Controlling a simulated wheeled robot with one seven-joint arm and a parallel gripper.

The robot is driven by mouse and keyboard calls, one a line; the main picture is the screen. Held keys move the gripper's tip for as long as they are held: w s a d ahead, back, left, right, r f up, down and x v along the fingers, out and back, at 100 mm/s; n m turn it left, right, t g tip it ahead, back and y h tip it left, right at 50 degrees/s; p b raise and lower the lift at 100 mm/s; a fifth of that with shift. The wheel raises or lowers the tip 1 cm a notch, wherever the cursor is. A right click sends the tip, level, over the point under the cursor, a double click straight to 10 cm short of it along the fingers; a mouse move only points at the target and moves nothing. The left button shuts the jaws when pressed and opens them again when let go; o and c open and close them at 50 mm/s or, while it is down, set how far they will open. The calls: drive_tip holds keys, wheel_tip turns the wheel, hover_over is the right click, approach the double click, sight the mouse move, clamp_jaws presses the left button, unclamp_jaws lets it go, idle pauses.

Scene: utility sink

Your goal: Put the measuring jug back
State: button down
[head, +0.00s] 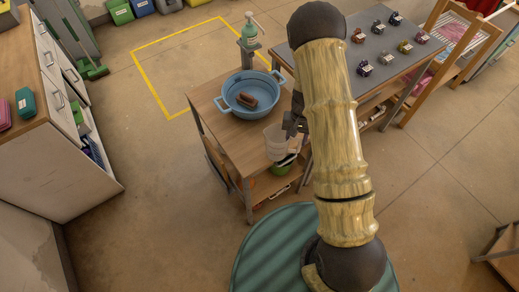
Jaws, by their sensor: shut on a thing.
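The measuring jug (277,144) is a pale, translucent vessel. In the head view it shows at the right front edge of the wooden bench. My gripper (290,127) is at its upper right side and shut on it; the fingertips are small and partly hidden by my arm. The jug looks about upright. I cannot tell whether its base is above the bench top or out past the edge.
The wooden bench (222,128) holds a blue basin (232,106) with a brown object (247,99) in it. A green pump bottle (250,30) stands behind. A green container (283,169) is below the jug. A grey table (352,82) with several small items stands right.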

drive_tip(key=s+a+r+m+y+p, duration=0.1)
drive_tip(key=a+r+m, duration=0.5)
drive_tip(key=a+m, duration=0.3)
drive_tip(key=shift+a+r+t, duration=0.15)
drive_tip(key=shift+r+t, duration=0.15)
drive_tip(key=shift+t, duration=0.1)
drive_tip(key=p, duration=0.2)
hover_over(269, 149)
drive_tip(key=shift+w+f, duration=0.2)
drive_tip(key=shift+f, duration=1.3)
drive_tip(key=shift+w+f, duration=0.15)
drive_tip(key=shift+f, duration=1.3)
drive_tip(key=shift+f+p, duration=0.45)
drive_tip(key=shift+f, duration=1.6)
